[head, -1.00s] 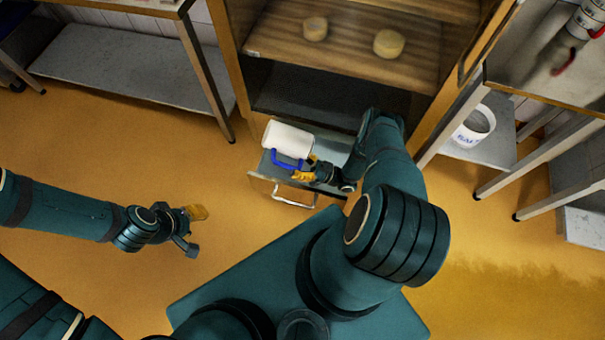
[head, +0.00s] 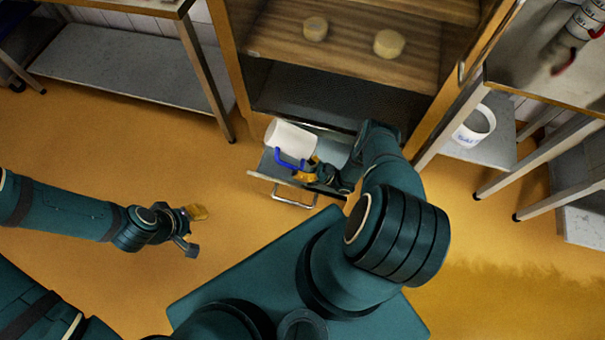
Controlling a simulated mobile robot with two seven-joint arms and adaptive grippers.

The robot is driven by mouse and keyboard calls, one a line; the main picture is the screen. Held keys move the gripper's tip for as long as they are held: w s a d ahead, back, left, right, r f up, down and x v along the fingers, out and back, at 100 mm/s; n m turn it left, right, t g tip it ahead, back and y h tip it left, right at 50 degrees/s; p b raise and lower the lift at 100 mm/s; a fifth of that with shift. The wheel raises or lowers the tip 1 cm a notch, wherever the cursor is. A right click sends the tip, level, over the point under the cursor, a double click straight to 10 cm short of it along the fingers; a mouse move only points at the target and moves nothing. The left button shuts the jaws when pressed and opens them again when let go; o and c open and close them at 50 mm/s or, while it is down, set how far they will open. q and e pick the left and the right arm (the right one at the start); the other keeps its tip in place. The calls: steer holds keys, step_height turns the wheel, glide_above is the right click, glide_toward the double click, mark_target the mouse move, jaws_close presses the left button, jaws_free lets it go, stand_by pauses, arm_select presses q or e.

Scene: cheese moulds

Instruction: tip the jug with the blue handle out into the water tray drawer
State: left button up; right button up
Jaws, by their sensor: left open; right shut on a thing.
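A white jug (head: 290,137) with a blue handle (head: 288,161) is over the pulled-out water tray drawer (head: 266,170) at the foot of the cabinet. The jug is tilted in this view, its body leaning to the upper left. My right gripper (head: 305,168) is shut on the jug at its blue handle; my wrist hides part of the drawer's right side. I cannot see whether liquid is leaving the jug. My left gripper (head: 194,229) is open and empty, over the floor at the left.
The cabinet shelf (head: 345,45) above the drawer holds two cheeses, a small one (head: 315,29) and a larger one (head: 389,43). A white salt bucket (head: 474,125) stands on a low shelf at the right. A grey bench shelf (head: 130,65) is at the left. The floor around my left gripper is clear.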

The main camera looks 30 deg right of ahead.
steer(key=shift+d+r, duration=0.1)
steer(key=shift+s+d+r+t+y, duration=0.15)
steer(key=shift+r+t+y, duration=0.15)
steer(key=shift+r, duration=0.2)
steer(key=shift+s+d+r+t+y, duration=0.1)
steer(key=shift+r+t+y, duration=0.1)
steer(key=shift+r, duration=0.25)
steer(key=shift+s+r+t+y, duration=0.1)
steer(key=shift+r+y, duration=0.1)
steer(key=shift+r, duration=0.2)
stand_by(0.7)
